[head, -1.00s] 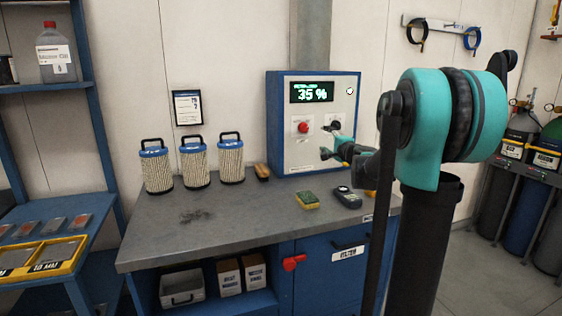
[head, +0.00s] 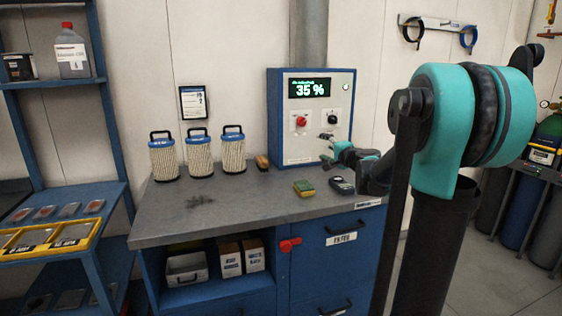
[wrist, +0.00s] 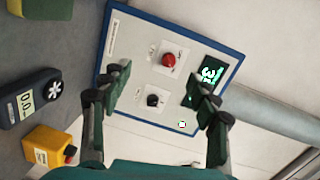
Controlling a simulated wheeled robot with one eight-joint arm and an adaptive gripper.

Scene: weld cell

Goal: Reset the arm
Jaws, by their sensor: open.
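My gripper (head: 328,148) is open and empty in front of the blue-framed control box in the head view. In the wrist view its two fingers (wrist: 160,88) stand wide apart, with nothing between them. Behind them are the control box's face (wrist: 138,45), a red knob (wrist: 168,60) and a black knob (wrist: 153,100). The fingers look clear of both knobs. The box's green display (head: 308,88) reads 35 %. My teal arm fills the right of the head view and hides part of the bench's right end.
The grey bench (head: 235,215) holds several filter cartridges (head: 199,155), a brush (head: 262,162), a sponge (head: 304,188) and a handheld meter (head: 341,185). A yellow device (wrist: 52,147) shows in the wrist view. Gas cylinders (head: 520,210) stand at right. The bench's front left is clear.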

